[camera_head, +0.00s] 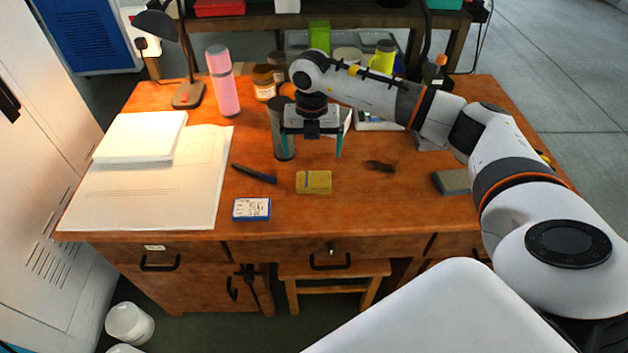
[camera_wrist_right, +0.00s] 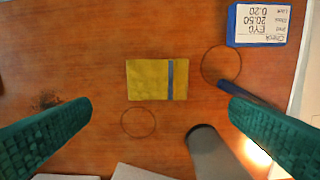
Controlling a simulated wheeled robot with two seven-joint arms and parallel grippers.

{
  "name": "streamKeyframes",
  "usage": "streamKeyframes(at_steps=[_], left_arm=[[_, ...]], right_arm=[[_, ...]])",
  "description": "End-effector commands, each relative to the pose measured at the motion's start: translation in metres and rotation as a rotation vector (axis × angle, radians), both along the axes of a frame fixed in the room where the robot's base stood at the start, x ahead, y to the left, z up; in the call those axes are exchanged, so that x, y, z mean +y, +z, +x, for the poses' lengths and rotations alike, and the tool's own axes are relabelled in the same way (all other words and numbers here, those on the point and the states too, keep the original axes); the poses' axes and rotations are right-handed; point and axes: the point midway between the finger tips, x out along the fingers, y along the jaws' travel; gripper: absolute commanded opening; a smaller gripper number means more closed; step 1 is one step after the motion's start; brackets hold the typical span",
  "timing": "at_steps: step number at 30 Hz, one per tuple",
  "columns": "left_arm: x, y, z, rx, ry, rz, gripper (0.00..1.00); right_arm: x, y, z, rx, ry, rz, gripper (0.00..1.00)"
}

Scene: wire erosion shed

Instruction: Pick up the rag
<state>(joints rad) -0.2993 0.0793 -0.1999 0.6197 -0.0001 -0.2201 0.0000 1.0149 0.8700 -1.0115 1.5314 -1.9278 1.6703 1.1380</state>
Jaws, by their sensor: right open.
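The rag (camera_head: 313,182) looks like a small folded yellow cloth with a blue-grey stripe. It lies flat on the wooden desk, near the middle. In the right wrist view the rag (camera_wrist_right: 148,80) shows whole, beyond the fingertips and between their lines. My right gripper (camera_head: 312,145) is open and empty, pointing down. It hangs above the desk, farther back than the rag and apart from it. My left gripper is not in view.
A blue-and-white labelled box (camera_head: 251,209) and a dark pen-like tool (camera_head: 254,174) lie left of the rag. A dark cylinder (camera_head: 279,125) stands close by the right gripper. A pink bottle (camera_head: 222,82) stands behind. A grey-blue block (camera_head: 451,183) lies right.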

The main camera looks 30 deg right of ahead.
Motion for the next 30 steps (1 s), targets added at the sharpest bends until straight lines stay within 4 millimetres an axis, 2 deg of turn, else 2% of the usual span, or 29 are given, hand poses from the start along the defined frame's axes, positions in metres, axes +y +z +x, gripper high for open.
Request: streamKeyframes(at_steps=[3, 6, 11, 17, 21, 30], left_arm=[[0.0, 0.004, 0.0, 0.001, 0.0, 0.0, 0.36], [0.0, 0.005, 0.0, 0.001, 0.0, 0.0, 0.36], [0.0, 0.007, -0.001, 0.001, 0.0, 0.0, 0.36], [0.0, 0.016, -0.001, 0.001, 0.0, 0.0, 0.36], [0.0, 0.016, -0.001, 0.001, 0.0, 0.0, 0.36], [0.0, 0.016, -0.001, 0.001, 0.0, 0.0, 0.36]], right_arm=[[0.001, -0.022, -0.001, 0.002, 0.002, 0.002, 1.0], [0.001, -0.034, -0.001, 0.001, 0.003, 0.003, 1.0], [0.001, -0.044, -0.002, 0.0, 0.003, 0.004, 1.0], [0.001, -0.071, -0.012, 0.003, 0.005, 0.004, 1.0], [0.002, -0.088, -0.011, 0.0, 0.004, 0.005, 1.0], [0.002, -0.093, -0.01, -0.002, 0.005, 0.005, 0.98]])
